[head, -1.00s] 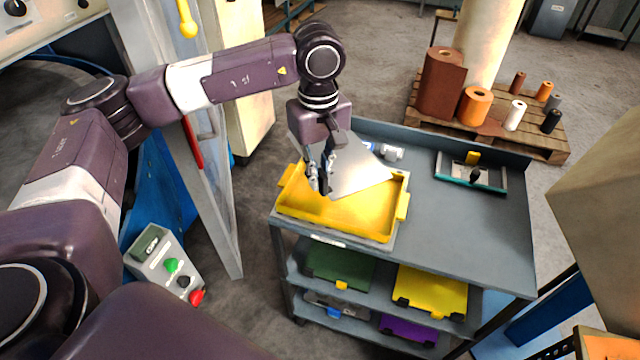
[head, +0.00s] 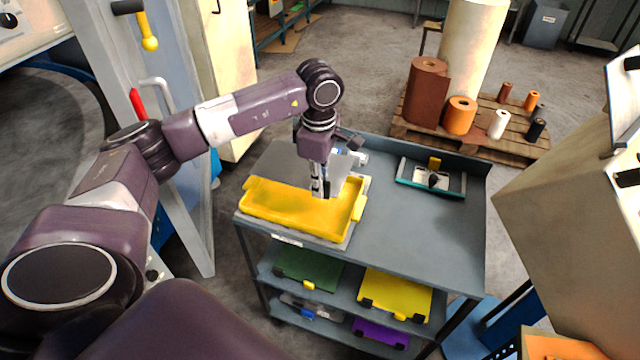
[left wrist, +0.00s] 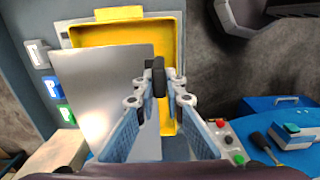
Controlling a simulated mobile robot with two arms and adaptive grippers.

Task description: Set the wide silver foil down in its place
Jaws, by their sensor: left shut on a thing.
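The wide silver foil (head: 283,163) is a flat grey sheet. My left gripper (head: 320,190) is shut on it near one edge; the fingertips also show in the left wrist view (left wrist: 160,82). The foil (left wrist: 108,100) extends mostly to the left of the gripper in the head view, over the back part of the yellow tray (head: 247,208). The tray lies on the grey cart top, and its yellow floor (left wrist: 115,34) shows past the foil in the wrist view. Whether the foil touches the tray, I cannot tell. My right gripper is out of view.
The grey cart top (head: 420,235) is clear right of the tray. A teal-edged fixture (head: 432,178) stands at its back right. Green (head: 308,267), yellow (head: 395,293) and purple (head: 381,333) trays lie on the lower shelves. Rolls stand on a pallet (head: 480,143) behind.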

